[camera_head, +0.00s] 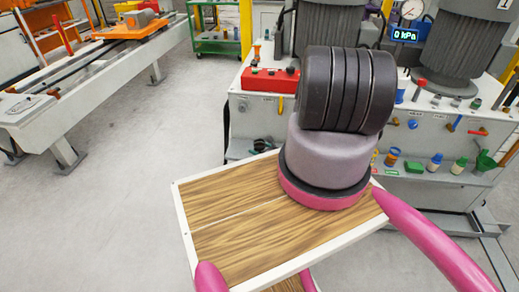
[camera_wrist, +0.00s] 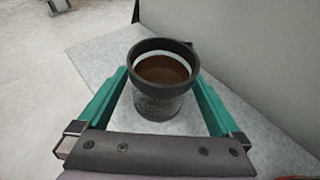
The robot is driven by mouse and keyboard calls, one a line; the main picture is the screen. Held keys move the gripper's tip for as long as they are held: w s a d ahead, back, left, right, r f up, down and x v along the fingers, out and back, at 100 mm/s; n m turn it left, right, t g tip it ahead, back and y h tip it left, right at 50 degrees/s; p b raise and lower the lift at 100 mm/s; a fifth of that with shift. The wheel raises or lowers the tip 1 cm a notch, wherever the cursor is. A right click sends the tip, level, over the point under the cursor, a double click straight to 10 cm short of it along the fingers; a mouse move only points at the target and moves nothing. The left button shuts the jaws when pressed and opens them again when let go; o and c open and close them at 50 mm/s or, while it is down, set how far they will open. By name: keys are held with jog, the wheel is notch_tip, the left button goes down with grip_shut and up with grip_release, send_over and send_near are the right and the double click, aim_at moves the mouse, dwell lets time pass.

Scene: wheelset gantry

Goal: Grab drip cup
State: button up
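The drip cup shows in the wrist view as a round clear-sided vessel (camera_wrist: 160,104) with a thick black rim, a pale inner ring and brown contents. It stands upright on a light grey surface. My gripper (camera_wrist: 163,85) has its two green fingers spread, one on each side of the cup. The far finger ends pass behind the rim. A gap shows between the fingers and the cup's lower body; contact under the rim is hidden. In the head view my arm blocks the gripper, and I cannot pick out this cup.
A grey wall (camera_wrist: 255,50) rises close on the right in the wrist view. In the head view a white bench (camera_head: 440,120) holds a red box (camera_head: 270,79), a pressure gauge (camera_head: 413,9) and several bottles. A rail stand (camera_head: 90,70) is at the left. Grey floor (camera_head: 120,130) between is clear.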

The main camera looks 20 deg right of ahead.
jog(key=c, duration=1.4)
jog(key=shift+o, duration=0.2)
jog(key=shift+r, duration=0.1)
